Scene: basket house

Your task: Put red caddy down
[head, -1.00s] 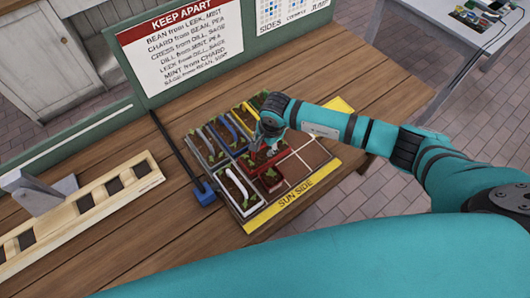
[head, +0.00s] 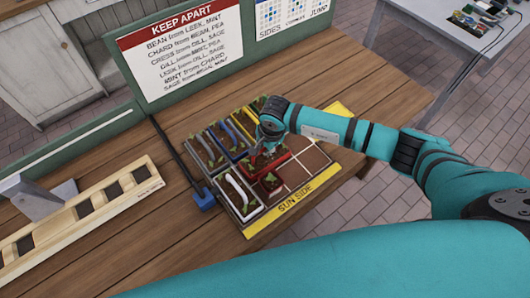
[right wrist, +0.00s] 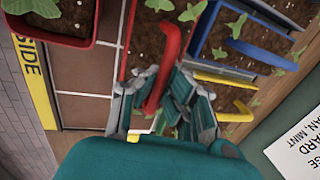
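The red caddy (head: 286,160) is a long soil-filled trough with a red handle (right wrist: 171,62). It sits low over the gridded planting bed (head: 307,169), beside the blue caddy (head: 228,138). I cannot tell if its base touches the bed. My right gripper (head: 268,147) is over it, and in the right wrist view the gripper (right wrist: 165,85) has its fingers closed around the handle. The fingers and arm hide part of the caddy. My left gripper is not in view.
A yellow caddy (head: 245,124) is behind. Empty cells lie toward the yellow sun-side strip (head: 296,200). A wooden rack (head: 85,207) stands left.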

